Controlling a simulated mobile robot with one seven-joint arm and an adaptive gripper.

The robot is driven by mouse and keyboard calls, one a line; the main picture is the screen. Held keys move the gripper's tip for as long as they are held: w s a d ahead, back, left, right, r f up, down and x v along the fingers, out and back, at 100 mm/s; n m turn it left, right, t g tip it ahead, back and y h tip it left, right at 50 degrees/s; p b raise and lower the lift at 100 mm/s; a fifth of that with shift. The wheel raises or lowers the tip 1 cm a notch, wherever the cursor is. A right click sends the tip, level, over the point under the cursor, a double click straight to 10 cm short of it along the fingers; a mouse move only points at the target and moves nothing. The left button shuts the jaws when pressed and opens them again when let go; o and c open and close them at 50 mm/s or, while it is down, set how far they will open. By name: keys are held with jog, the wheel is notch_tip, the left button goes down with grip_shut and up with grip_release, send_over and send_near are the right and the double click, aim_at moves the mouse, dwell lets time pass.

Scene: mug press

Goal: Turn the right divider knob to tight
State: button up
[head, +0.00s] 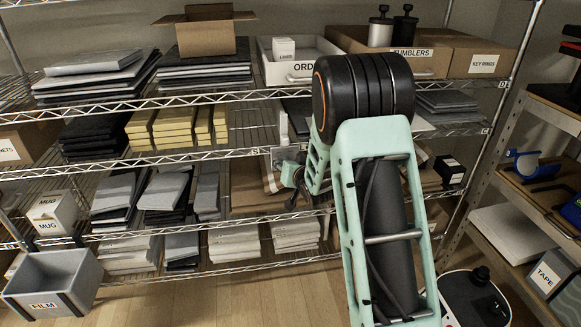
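My gripper (292,174) is small and far off in the head view. It is in front of the middle of the wire rack, around the shelf edge below the one with the yellow packs. A pale upright piece (283,127) and a grey plate (288,154) show just above and behind it. They may be part of a divider, but I cannot tell. I cannot make out any divider knob or its marking. My teal arm covers much of the rack to the right of the gripper. The fingers are too small to tell whether they are open or shut.
The wire rack holds dark and grey packs, yellow packs (178,127), an open cardboard box (207,36) and a white order tray (298,70). A grey film bin (52,283) hangs at the lower left. A side shelf with a tape box (551,274) stands at right.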

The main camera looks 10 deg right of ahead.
jog(key=v, duration=1.1)
jog(key=shift+s+r, duration=0.15)
jog(key=shift+s, duration=0.2)
